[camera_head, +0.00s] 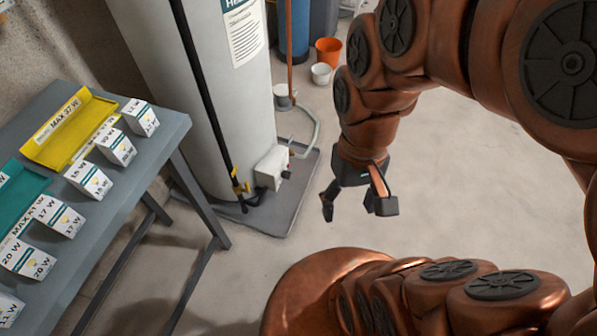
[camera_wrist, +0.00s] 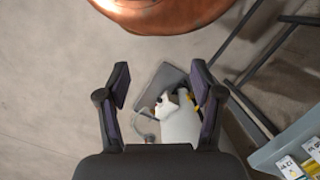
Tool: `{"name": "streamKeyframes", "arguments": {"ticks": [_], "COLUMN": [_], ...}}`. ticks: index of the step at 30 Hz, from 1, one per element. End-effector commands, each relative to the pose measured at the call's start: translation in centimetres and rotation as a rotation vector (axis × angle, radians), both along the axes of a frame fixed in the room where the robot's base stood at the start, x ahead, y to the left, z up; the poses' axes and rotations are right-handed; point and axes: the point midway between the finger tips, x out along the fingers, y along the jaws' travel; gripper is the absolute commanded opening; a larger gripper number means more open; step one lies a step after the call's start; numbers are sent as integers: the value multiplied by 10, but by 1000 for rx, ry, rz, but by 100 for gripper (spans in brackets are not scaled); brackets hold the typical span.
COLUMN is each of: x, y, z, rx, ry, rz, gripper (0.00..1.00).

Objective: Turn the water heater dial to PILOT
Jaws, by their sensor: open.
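The water heater (camera_head: 195,95) is a tall white-grey cylinder on a grey base slab (camera_head: 285,215). A small white control box (camera_head: 271,166) sits low on its side. A small dark knob (camera_head: 285,174) on the box looks like the dial; its marks are too small to read. In the wrist view the heater (camera_wrist: 181,128) and the control box (camera_wrist: 167,105) show between the fingers, farther off. My gripper (camera_head: 357,207) is open and empty, right of the control box and apart from it. Its two dark fingers also show in the wrist view (camera_wrist: 160,84).
A grey table (camera_head: 175,125) with several small white boxes (camera_head: 115,146) and yellow and teal trays stands at left. A black pipe with a yellow valve (camera_head: 240,186) runs down the heater. Buckets (camera_head: 328,51) stand behind.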

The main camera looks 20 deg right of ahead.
Motion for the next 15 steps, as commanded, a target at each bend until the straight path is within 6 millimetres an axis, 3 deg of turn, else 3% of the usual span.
{"name": "streamKeyframes", "arguments": {"ticks": [1,15], "x": [8,89], "y": [7,82], "z": [-14,-80], "rx": [28,326], "ry": [22,215], "rz": [-12,-200], "gripper": [67,67]}}
